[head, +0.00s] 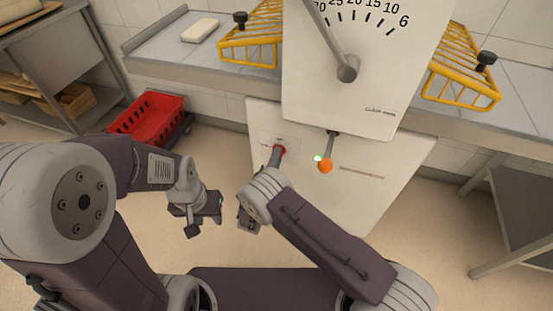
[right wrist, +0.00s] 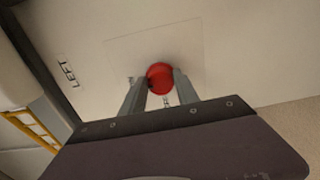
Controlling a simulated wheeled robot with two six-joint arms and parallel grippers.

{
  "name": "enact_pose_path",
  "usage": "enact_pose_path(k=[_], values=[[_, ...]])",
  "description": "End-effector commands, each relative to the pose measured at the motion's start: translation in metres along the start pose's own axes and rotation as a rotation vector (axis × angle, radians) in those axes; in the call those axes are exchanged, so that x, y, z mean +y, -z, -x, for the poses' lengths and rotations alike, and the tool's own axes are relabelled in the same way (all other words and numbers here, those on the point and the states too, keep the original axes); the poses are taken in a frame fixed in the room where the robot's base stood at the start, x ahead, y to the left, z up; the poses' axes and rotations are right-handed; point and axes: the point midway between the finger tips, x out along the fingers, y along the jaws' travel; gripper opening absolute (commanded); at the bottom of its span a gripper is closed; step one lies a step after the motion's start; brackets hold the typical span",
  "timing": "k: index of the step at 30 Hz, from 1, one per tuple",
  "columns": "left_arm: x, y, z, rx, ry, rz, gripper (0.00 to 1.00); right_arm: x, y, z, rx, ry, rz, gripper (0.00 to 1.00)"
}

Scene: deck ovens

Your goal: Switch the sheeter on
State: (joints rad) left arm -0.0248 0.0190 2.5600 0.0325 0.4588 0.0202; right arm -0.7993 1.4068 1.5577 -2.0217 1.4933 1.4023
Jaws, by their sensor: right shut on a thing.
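The sheeter (head: 350,95) is a white machine with a numbered dial and a lever on its upper front. On its lower front panel is a red rotary switch (head: 281,149), which shows as a round red knob (right wrist: 160,77) in the right wrist view. My right gripper (head: 277,154) reaches the switch, with its two fingers (right wrist: 160,88) on either side of the knob, shut on it. A small green light (head: 317,159) glows beside an orange ball handle (head: 325,167). My left gripper (head: 205,215) hangs in front of the machine, apart from it; its finger gap is unclear.
Yellow wire guards (head: 250,38) stand on the sheeter's left bed, with another guard (head: 465,75) on the right. A pale dough block (head: 200,31) lies on the left bed. A red crate (head: 148,117) is on the floor at left. A grey table (head: 520,205) stands at right.

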Motion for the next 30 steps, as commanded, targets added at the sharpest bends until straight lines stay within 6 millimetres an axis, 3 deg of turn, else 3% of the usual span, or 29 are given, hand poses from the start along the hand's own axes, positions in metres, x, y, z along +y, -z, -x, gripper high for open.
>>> enact_pose_path(k=[17, 18, 19, 30], values=[[0.0, -0.0001, -0.0005, 0.0, 0.0, 0.0, 0.36, -0.0017, 0.0001, 0.0006, 0.002, 0.004, -0.024, 0.0], [0.0, -0.0001, -0.0005, 0.0, 0.0, 0.0, 0.36, -0.0016, 0.0001, 0.0006, 0.001, 0.003, -0.024, 0.48], [0.0, -0.0001, -0.0005, 0.0, 0.0, 0.0, 0.36, -0.0015, 0.0001, 0.0006, 0.001, 0.003, -0.024, 0.56], [0.0, 0.0002, 0.002, 0.0, 0.0, 0.0, 0.36, 0.0002, 0.0008, 0.0055, 0.003, 0.002, -0.023, 0.58]])
